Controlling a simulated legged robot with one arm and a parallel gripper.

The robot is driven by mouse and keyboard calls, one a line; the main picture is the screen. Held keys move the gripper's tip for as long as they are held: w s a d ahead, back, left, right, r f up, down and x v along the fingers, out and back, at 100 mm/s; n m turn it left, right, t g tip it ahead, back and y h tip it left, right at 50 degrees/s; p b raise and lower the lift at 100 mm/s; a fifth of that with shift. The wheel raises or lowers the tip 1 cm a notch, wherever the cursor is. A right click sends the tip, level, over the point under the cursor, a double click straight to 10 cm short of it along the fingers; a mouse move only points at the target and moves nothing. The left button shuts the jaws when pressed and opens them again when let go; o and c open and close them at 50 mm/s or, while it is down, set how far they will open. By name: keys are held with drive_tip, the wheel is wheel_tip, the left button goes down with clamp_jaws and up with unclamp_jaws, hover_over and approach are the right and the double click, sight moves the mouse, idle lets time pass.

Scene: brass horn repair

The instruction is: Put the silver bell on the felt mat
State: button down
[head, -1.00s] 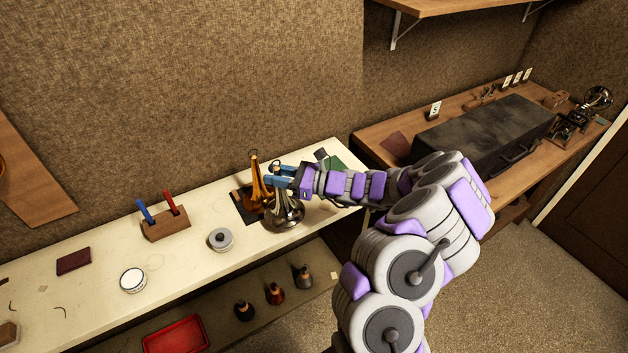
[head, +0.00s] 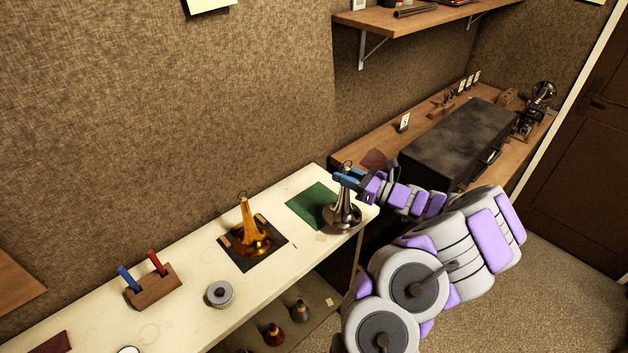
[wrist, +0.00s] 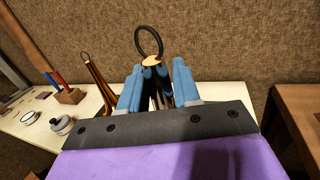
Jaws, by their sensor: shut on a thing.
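The silver bell (head: 342,213) is upright in my gripper (head: 347,177), near the right end of the cream bench. My gripper is shut on the bell's narrow neck, below a dark ring at its top. In the wrist view the blue fingers stand on both sides of the neck (wrist: 155,85), and the flared rim is hidden. The green felt mat (head: 307,203) lies flat just left of the bell, which overlaps its right edge in the head view. I cannot tell whether the bell's rim touches the bench.
A brass bell (head: 249,235) stands on a dark square mat (head: 272,250) to the left. A grey round tin (head: 220,294) and a wooden block with red and blue tools (head: 152,287) are farther left. A dark case (head: 458,143) lies on the wooden bench at right.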

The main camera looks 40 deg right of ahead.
drive_tip(key=w+f+b, duration=0.3)
drive_tip(key=w+f, duration=0.2)
drive_tip(key=w, duration=0.7)
drive_tip(key=c, duration=0.8)
unclamp_jaws()
